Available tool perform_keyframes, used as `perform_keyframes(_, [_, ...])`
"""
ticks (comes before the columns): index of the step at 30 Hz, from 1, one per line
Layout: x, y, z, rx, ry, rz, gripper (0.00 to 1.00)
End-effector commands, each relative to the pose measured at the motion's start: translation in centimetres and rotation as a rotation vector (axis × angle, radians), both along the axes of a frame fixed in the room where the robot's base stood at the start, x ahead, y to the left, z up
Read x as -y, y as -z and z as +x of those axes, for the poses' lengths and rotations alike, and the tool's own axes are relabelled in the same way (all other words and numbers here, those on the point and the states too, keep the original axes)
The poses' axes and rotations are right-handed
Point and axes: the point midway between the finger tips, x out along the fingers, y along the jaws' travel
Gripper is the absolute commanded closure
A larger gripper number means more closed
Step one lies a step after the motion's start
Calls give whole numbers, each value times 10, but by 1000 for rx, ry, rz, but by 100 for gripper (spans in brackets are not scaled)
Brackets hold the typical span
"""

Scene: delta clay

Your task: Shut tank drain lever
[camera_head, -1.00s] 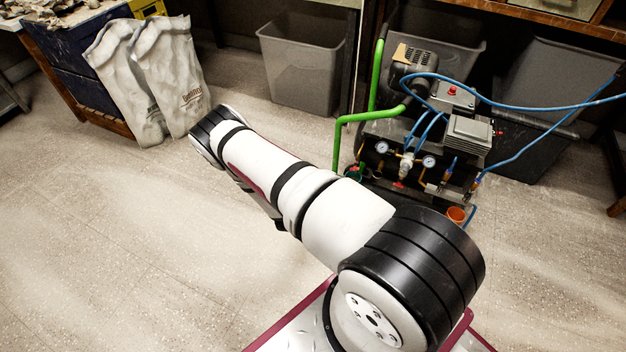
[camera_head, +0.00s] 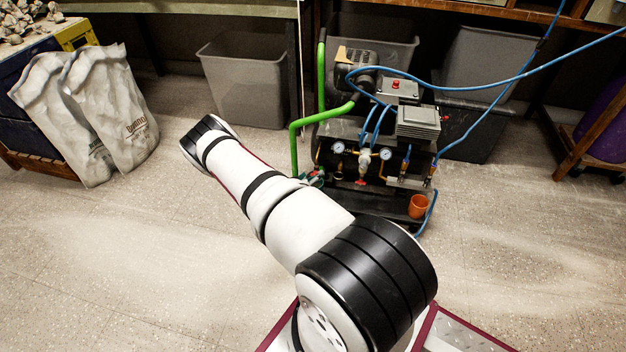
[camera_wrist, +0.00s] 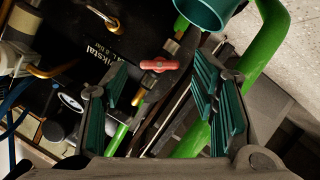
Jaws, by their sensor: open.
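A red lever handle (camera_wrist: 160,65) sits on a brass valve on a thin pipe at the black tank (camera_wrist: 62,55) in the wrist view. The handle lies roughly level in the picture, crosswise to the pipe. My gripper (camera_wrist: 160,82) is open, its teal-padded fingers to the left and right of the pipe below the handle. Nothing is held between them, and I cannot tell the depth left to the handle. In the head view the compressor unit (camera_head: 415,124) stands beyond my arm.
A green pipe (camera_wrist: 262,45) runs close by the right finger, and a teal cup-like part (camera_wrist: 205,12) hangs above it. Blue hoses (camera_head: 480,92) cross over the compressor. An orange cup (camera_head: 419,206) stands at its front right. Two sacks (camera_head: 120,120) stand left; open floor lies right.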

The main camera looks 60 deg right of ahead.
Motion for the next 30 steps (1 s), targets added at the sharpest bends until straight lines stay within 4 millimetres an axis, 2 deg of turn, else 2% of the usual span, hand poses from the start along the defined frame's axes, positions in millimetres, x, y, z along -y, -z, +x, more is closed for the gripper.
perform_keyframes(6, [15,6,3,0,0,0,47])
perform_keyframes(15, [16,5,3,0,-1,0,47])
perform_keyframes(21, [16,5,3,0,-1,0,92])
perform_keyframes(22, [16,5,3,0,-1,0,95])
perform_keyframes(30, [16,5,3,16,-1,7,95])
